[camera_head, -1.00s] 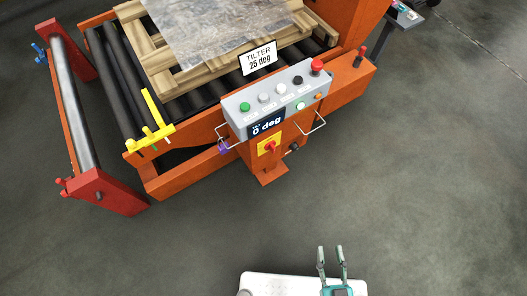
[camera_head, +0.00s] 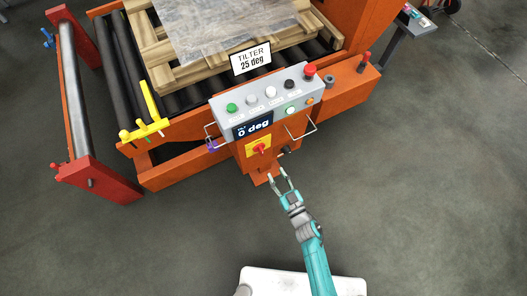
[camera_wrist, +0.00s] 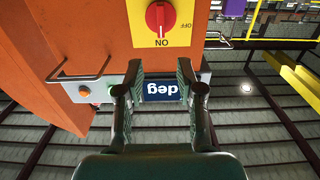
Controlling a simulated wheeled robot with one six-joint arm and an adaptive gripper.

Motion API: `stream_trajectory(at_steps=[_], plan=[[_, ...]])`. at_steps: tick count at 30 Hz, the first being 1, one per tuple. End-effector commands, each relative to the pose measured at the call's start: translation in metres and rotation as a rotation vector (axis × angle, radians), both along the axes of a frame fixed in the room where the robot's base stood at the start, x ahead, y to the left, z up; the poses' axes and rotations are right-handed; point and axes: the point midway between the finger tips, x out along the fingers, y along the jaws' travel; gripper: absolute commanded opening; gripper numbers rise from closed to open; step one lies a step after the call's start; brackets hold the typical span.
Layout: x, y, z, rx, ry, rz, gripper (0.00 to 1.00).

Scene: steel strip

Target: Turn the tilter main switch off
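The tilter main switch (camera_head: 261,149) is a red rotary knob on a yellow plate, on the front of the orange post below the button box. In the wrist view the red knob (camera_wrist: 160,17) is near the top edge and its grip lies in line with the upside-down ON mark. The OFF mark (camera_wrist: 186,26) is to its right, a quarter turn away. My gripper (camera_head: 277,174) is open and empty, just below and right of the switch in the head view. In the wrist view my gripper (camera_wrist: 160,66) has its fingers apart, not touching the knob.
The grey button box (camera_head: 266,102) above the switch carries several buttons and a display reading 0 deg. Wire guards (camera_head: 302,133) stick out at its sides. A sign (camera_head: 250,58) reads TILTER 25 deg. The grey floor around the post is clear.

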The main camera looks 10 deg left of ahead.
Motion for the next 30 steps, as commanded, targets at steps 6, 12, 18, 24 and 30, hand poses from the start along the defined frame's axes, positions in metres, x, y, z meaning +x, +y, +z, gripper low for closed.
stream_trajectory(at_steps=[6,12,18,24,30], plan=[[0.016,0.011,-0.001,0.001,0.000,0.010,0.38],[0.044,0.030,0.000,0.002,-0.001,0.011,0.38],[0.071,0.049,0.000,0.002,0.000,0.009,0.38],[0.088,0.060,-0.001,0.002,0.001,0.008,0.38],[0.093,0.063,-0.001,0.000,0.001,0.008,0.38]])
